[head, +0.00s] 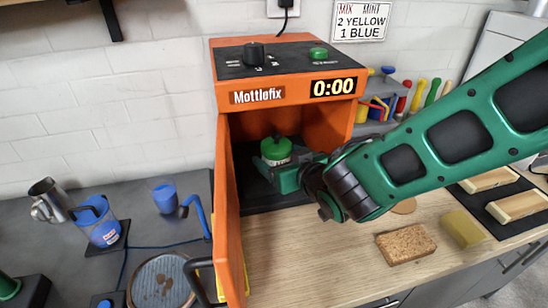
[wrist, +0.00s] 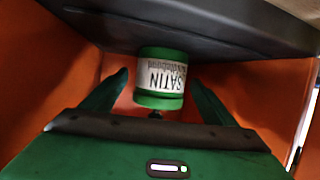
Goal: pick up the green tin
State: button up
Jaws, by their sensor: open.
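The green tin (head: 276,150) stands inside the open orange Mottlefix machine (head: 236,125), on its dark floor. In the wrist view the tin (wrist: 162,72) has a white label reading SATIN, which appears upside down. My gripper (head: 284,168) reaches into the machine from the right and partly covers the tin's lower part. In the wrist view my gripper (wrist: 159,80) is open, with one finger on each side of the tin and a visible gap on both sides. How deep the tin sits between the fingers is hard to tell.
The machine's orange door (head: 230,220) stands open at the left of the opening. A sponge (head: 405,244) and a yellow block (head: 463,228) lie on the wooden counter. A blue mug (head: 166,197) and a jug (head: 104,228) stand on the grey bench.

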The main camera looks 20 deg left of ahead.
jog(key=shift+x, duration=1.15)
jog(key=shift+w+d, duration=0.15)
jog(key=shift+d, duration=0.05)
jog(key=shift+c, duration=0.2)
jog(key=shift+a, duration=0.15)
jog(key=c, duration=1.5)
jog(key=shift+o, duration=0.2)
jog(key=shift+r, duration=0.1)
